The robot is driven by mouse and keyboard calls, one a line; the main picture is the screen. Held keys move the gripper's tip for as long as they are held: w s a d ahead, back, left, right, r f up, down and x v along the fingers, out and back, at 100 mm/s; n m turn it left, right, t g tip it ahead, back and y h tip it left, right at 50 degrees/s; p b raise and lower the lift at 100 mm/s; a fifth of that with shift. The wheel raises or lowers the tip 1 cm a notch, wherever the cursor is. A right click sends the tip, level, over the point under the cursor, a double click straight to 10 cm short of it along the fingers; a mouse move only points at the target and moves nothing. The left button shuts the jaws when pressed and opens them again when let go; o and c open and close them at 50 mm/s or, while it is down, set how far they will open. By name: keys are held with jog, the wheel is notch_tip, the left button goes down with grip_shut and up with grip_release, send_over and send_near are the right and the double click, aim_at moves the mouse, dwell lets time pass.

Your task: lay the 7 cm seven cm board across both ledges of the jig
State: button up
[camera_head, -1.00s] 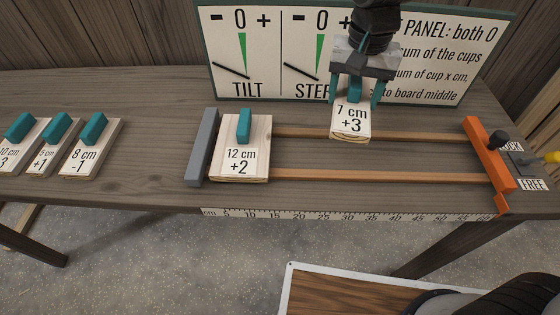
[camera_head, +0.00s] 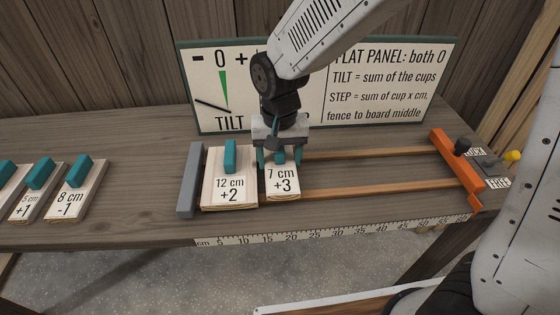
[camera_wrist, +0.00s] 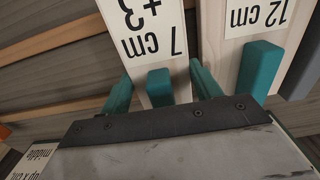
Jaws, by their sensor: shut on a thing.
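The 7 cm board (camera_head: 283,187), marked +3, is at the jig just right of the 12 cm board (camera_head: 230,188), marked +2. In the head view it lies over both wooden ledges (camera_head: 365,187); I cannot tell whether it rests on them or hangs slightly above. My gripper (camera_head: 279,157) is shut on its teal handle, which also shows in the wrist view (camera_wrist: 160,86). The 12 cm board lies across the ledges near the grey fence (camera_head: 190,180). A narrow gap shows between the two boards in the wrist view.
The orange stop (camera_head: 457,168) closes the jig's right end, by a lever with a yellow knob (camera_head: 513,156). The ledges are clear between the 7 cm board and the stop. The 8 cm board (camera_head: 77,190) and others lie at left. A sign panel (camera_head: 390,85) stands behind.

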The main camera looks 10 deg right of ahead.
aim_at(280, 151)
jog(key=shift+f, duration=0.75)
jog(key=shift+f, duration=0.1)
jog(key=o, duration=0.8)
jog(key=shift+c, duration=0.2)
notch_tip(280, 151, up, 12)
jog(key=shift+r, duration=0.15)
jog(key=s+d+r, duration=0.2)
jog(key=s+d, duration=0.1)
jog(key=d, duration=0.3)
jog(key=s+d+r, duration=0.3)
jog(key=s+d, duration=0.1)
jog(key=d, duration=0.1)
jog(key=s+d+t, duration=0.1)
jog(key=s+d, duration=0.8)
jog(key=s, duration=0.3)
jog(key=shift+s+d+f, duration=0.2)
jog(key=shift+s+d, duration=0.05)
jog(key=shift+d, duration=0.15)
